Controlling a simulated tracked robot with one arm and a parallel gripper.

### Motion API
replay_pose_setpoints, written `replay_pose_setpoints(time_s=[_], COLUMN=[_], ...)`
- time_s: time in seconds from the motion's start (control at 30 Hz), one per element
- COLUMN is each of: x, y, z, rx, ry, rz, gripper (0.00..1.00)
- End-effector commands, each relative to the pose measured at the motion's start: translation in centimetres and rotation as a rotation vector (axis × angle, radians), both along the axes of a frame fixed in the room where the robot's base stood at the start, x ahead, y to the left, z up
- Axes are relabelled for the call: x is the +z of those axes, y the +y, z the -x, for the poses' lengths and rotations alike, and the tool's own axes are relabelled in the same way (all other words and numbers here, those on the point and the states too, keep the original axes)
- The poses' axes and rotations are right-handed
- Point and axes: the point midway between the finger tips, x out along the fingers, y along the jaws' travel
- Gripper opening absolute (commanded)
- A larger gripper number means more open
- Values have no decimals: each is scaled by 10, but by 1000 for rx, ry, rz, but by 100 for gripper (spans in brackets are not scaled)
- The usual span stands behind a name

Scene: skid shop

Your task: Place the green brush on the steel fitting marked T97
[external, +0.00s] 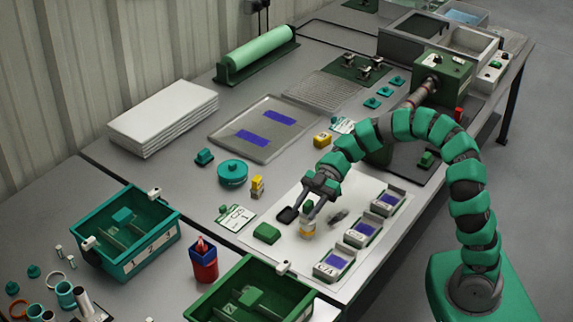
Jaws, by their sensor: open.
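My gripper (312,213) is open, pointing down over the white board (300,262). A small upright piece (308,226) with a green upper part and a pale and yellow lower part stands between or just behind its fingers; I cannot tell whether they touch it. A green block (267,233) lies on the board left of the gripper. I cannot tell for sure which of these is the green brush. Three grey steel fittings with blue pads stand in a row at right: near (334,264), middle (363,231) and far (388,202). Their front marks are too small to read as T97.
A green bin (230,287) and a teal bin (120,262) stand at the front left, with a red container (204,262) between them. A round teal tin (232,173) and a yellow piece (257,187) stand left of the board. A grey tray (235,120) lies behind.

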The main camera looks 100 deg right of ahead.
Motion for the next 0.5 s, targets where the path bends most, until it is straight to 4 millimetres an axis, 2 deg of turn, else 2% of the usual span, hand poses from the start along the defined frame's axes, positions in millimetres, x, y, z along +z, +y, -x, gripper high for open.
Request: replay_pose_setpoints(time_s=[0.2, 0.5], x=[20, 37], y=[-31, -62], z=[28, 61], rx=[-6, -1], ry=[-3, 0], rz=[3, 2], gripper=[41, 41])
